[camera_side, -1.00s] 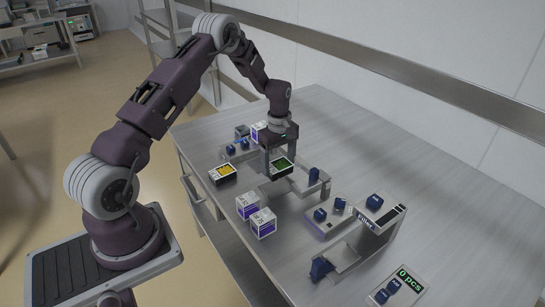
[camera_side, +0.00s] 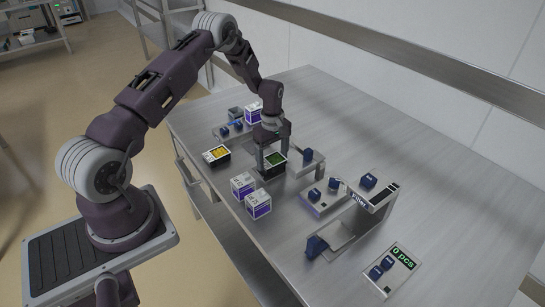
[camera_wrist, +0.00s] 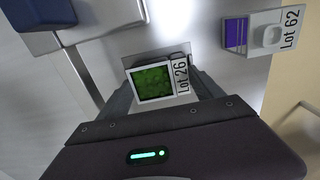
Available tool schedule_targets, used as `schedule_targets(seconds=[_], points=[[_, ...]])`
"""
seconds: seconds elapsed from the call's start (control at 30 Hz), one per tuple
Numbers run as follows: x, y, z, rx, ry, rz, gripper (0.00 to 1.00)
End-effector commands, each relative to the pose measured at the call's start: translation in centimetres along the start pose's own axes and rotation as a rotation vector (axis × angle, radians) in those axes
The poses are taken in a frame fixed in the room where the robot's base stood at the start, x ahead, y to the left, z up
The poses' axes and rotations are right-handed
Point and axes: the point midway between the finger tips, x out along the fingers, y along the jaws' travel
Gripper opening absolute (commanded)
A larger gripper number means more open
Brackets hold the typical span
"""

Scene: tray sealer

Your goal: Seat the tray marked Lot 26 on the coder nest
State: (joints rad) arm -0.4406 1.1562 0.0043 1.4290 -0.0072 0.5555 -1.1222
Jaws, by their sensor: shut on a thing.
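In the side view the tray (camera_side: 274,159) is held level at a grey metal bracket (camera_side: 294,182) with a blue knob (camera_side: 307,157). The bracket bears no readable name, so I cannot tell surely that it is the coder nest. Whether the tray touches it is hidden.
A tray with yellow contents (camera_side: 216,151) is left of my gripper. Two white-purple boxes (camera_side: 243,185) (camera_side: 258,204) stand in front. The Filler station (camera_side: 361,201) and a counter reading 0 pcs (camera_side: 392,270) are at right. A Lot 62 box (camera_wrist: 236,35) shows in the wrist view.

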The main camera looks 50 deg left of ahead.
Motion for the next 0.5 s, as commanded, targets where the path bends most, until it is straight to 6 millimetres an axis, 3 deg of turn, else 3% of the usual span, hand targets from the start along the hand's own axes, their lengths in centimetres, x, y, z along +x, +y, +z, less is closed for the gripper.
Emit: schedule_targets(seconds=[0.33, 0.37, 0.47, 0.5], points=[[0.32, -0.01, 0.01, 0.0, 0.0, 0.0, 0.33], [0.32, -0.01, 0.01, 0.0, 0.0, 0.0, 0.82], [0.32, -0.01, 0.01, 0.0, 0.0, 0.0, 1.0], [0.32, -0.01, 0.0, 0.0, 0.0, 0.0, 1.0]])
